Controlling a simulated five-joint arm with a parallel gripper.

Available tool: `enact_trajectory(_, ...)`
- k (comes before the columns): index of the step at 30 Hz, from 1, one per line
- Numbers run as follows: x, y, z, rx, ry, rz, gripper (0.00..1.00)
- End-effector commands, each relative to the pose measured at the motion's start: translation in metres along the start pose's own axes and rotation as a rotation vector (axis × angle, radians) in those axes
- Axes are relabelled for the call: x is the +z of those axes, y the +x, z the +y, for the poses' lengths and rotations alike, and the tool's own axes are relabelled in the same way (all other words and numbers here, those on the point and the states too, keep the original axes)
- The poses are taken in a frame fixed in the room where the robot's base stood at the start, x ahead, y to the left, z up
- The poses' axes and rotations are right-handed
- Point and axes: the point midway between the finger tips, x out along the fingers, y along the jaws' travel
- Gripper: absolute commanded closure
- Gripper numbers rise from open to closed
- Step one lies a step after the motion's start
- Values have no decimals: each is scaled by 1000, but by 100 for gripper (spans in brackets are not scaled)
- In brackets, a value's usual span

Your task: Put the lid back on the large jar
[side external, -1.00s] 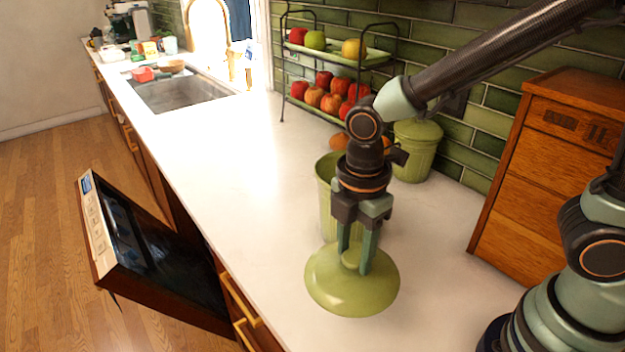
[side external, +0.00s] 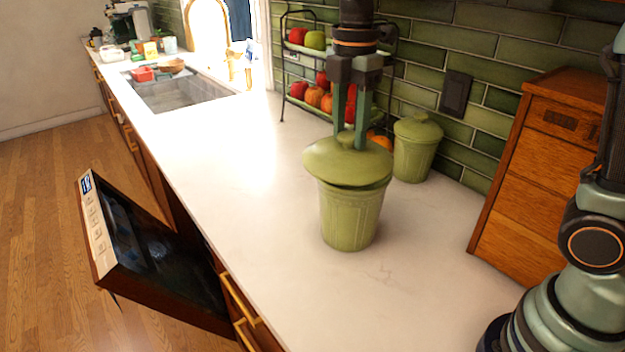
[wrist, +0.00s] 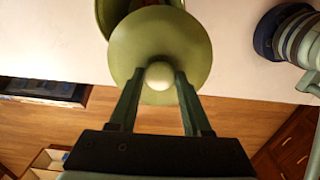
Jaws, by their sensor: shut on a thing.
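The large green jar (side external: 349,215) stands upright on the white counter. Its round green lid (side external: 330,160) is just above the jar mouth and looks slightly tilted; in the side view I cannot tell whether it touches the rim. My gripper (side external: 349,140) points down and is shut on the lid's knob, which is mostly hidden by the fingers in that view. In the wrist view the lid (wrist: 160,35) has its pale knob (wrist: 160,75) between my fingertips (wrist: 160,82). Part of the jar's opening (wrist: 120,10) shows beyond the lid, so the lid looks offset from the jar.
A smaller lidded green jar (side external: 415,150) stands behind, near the tiled wall. A two-tier fruit rack (side external: 283,75) is at the back. A wooden drawer cabinet (side external: 540,180) is at right. The dishwasher door (side external: 150,250) hangs open at left. The front counter is clear.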

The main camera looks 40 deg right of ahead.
Motion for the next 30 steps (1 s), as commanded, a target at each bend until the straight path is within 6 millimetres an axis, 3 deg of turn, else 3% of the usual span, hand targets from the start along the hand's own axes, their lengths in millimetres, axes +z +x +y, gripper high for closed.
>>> enact_trajectory(3,31,-6,23,0,0,0,100)
enact_trajectory(9,59,-12,39,1,-12,0,100)
enact_trajectory(16,62,-3,41,0,-15,0,100)
enact_trajectory(30,62,36,41,0,-15,0,100)
